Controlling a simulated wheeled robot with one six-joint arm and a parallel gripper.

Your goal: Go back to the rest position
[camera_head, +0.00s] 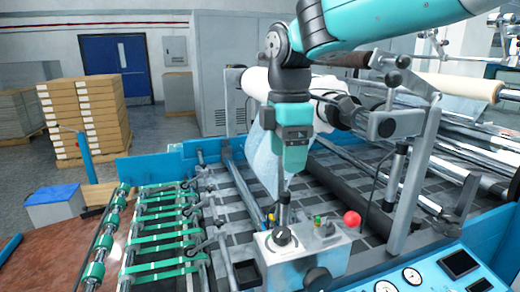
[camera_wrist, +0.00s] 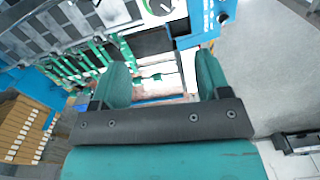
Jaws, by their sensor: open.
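My gripper (camera_wrist: 163,76) shows in the wrist view with its two teal fingers wide apart and nothing held between them. In the head view my teal arm reaches in from the top right and bends down. My gripper (camera_head: 292,170) hangs from it over the machine, in front of the grey control box's upright dark post (camera_head: 284,210) in the picture. Whether it touches the post cannot be told. The fingertips are small and hard to make out in the head view.
The grey control box (camera_head: 305,252) carries a black knob and a red ball knob (camera_head: 352,219). A roller bed with green bands (camera_head: 163,225) lies left. Rolls and metal brackets (camera_head: 415,170) stand right. Stacked boxes (camera_head: 85,112) stand behind on open floor.

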